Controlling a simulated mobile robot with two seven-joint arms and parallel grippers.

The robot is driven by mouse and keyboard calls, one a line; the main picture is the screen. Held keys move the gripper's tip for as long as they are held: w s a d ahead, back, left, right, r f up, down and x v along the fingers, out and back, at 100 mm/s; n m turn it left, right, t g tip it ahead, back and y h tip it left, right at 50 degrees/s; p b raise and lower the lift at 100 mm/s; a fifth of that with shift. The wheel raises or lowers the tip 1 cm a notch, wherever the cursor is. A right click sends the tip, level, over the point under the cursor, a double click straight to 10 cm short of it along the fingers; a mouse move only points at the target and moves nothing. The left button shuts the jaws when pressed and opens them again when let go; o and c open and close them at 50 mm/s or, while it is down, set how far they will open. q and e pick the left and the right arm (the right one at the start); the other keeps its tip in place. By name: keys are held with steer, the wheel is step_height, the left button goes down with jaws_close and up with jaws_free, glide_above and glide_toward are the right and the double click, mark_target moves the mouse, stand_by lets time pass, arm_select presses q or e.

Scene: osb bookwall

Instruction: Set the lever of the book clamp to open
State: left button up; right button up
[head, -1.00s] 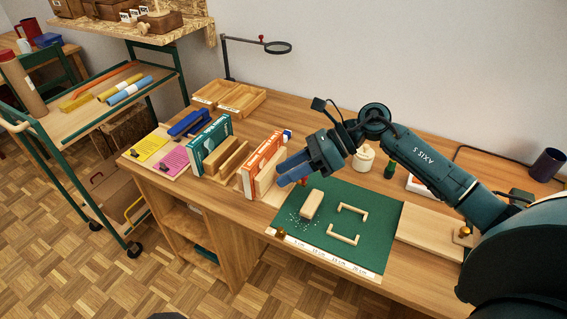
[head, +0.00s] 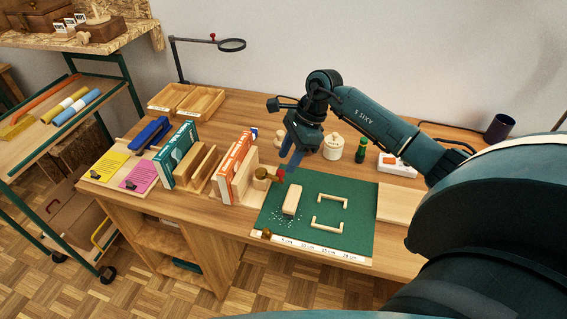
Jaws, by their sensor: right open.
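The wooden book clamp (head: 245,186) stands near the middle of the bench, with an orange and white book (head: 233,158) upright against its left side. On its right side is a round wooden hub (head: 261,180) with a short lever with a red tip (head: 281,175) pointing right. My right gripper (head: 290,155) is open and points down, with its blue fingers just above and behind the red tip. I cannot tell whether they touch it. My left gripper is out of view.
A green mat (head: 346,240) with a wooden block (head: 292,200) and two bracket pieces lies right of the clamp. A teal book (head: 178,153) in a wooden holder stands to the left. A lidded pot (head: 332,147) and a green bottle (head: 360,151) stand behind the mat.

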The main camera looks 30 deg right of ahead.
mark_target(281, 172)
steer(key=shift+x, duration=1.85)
steer(key=shift+c, duration=0.5)
jaws_close()
